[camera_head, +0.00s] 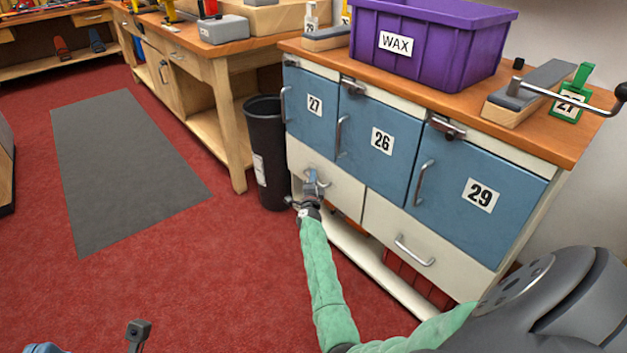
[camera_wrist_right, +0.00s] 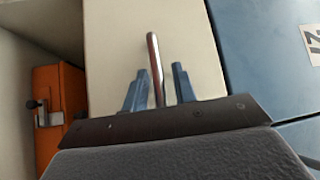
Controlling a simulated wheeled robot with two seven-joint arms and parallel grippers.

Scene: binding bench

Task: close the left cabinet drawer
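The cabinet (camera_head: 500,247) has blue doors above and two white drawers below. The left drawer (camera_head: 343,190) is the white front under doors 27 and 26; it also shows in the right wrist view (camera_wrist_right: 110,60). How far it stands out is hard to tell. My right gripper (camera_head: 312,185) is at this drawer's front. In the right wrist view its blue fingers (camera_wrist_right: 158,90) are apart, one on each side of the drawer's metal handle (camera_wrist_right: 153,55), with gaps visible beside the bar. Only a small part of my left gripper (camera_head: 45,348) shows at the bottom left edge.
A black bin (camera_head: 265,150) stands close to the cabinet's left side. The right drawer (camera_head: 440,245) has its own handle. A purple WAX crate (camera_head: 430,45) sits on the cabinet top. Red floor and a grey mat (camera_head: 120,170) lie clear at left.

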